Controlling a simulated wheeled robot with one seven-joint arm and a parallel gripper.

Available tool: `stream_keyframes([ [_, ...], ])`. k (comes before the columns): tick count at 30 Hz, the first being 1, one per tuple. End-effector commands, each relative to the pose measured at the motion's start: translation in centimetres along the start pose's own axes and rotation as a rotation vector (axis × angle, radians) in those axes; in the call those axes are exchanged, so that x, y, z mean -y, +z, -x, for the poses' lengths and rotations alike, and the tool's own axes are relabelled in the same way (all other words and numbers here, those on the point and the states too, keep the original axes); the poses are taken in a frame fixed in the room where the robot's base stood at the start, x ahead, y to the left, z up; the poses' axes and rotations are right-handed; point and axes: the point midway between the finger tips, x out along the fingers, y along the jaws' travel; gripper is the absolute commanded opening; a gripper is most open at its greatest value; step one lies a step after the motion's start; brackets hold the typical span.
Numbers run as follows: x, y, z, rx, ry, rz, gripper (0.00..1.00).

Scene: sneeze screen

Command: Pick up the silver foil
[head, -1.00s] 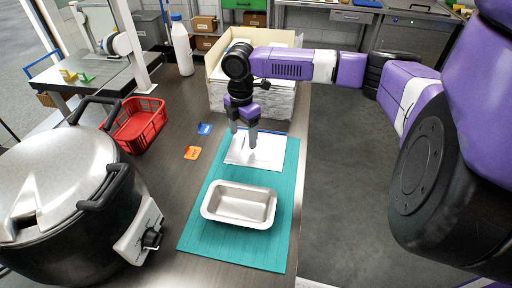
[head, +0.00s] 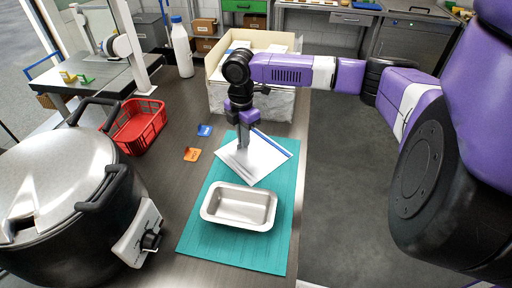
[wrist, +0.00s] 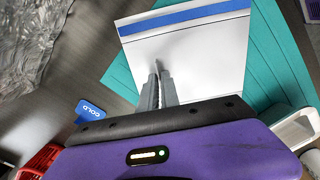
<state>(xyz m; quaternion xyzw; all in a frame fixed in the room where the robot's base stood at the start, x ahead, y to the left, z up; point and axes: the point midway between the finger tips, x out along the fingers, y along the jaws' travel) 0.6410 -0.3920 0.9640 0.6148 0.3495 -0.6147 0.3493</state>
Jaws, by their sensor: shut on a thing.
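My gripper (head: 243,146) points down over the teal mat (head: 225,245) and is shut on a white sheet with a blue stripe (head: 265,157). In the wrist view the closed fingertips (wrist: 158,75) pinch the sheet (wrist: 200,50) near its middle. The sheet sits turned on the mat; I cannot tell whether it is lifted. A silver loaf pan (head: 240,205) stands upright on the mat, nearer than my gripper and apart from it. Crinkled silvery wrapping (head: 275,103) covers the outside of an open box behind my gripper. I cannot tell which of these is called the silver foil.
A large steel cooker (head: 60,190) stands at the left. A red basket (head: 140,127), a blue tag (head: 205,130) and an orange tag (head: 192,154) lie on the counter. A white bottle (head: 182,50) stands further back. The counter ends at the right, with floor beyond.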

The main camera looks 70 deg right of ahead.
Motion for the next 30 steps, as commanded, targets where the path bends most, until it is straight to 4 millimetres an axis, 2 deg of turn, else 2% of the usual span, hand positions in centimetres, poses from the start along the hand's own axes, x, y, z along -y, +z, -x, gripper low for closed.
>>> stream_keyframes([
  [8,0.0,0.0,0.3,0.000,0.000,0.000,0.00],
  [30,0.0,0.0,4.1,-0.001,0.000,0.000,0.00],
])
